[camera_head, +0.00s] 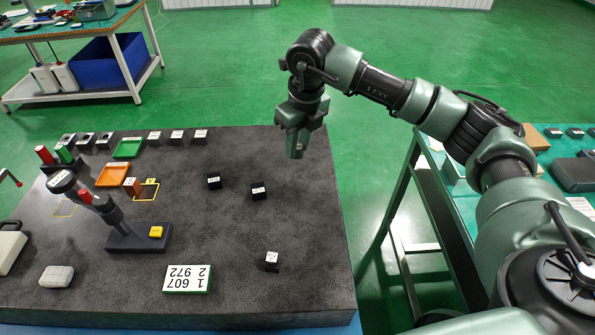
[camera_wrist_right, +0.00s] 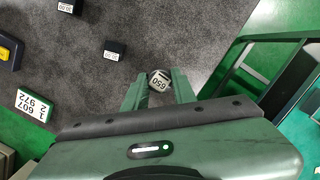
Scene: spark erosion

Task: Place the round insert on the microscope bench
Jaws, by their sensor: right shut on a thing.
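My right gripper (camera_head: 296,148) is above the far right part of a dark speckled bench top (camera_head: 240,240). The insert is held between the fingertips, apart from the surface as far as I can tell. In the head view the fingers mostly hide it. A microscope-like instrument (camera_head: 110,215) with a dark base and yellow button stands on the bench top's left part. My left gripper is not in view.
Black labelled blocks (camera_head: 259,193) stand on the bench top, with another (camera_head: 272,261) near the front right. A number plate (camera_head: 187,278), an orange tray (camera_head: 113,175) and a green tray (camera_head: 128,148) also lie there. A green table (camera_head: 560,155) stands at the right.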

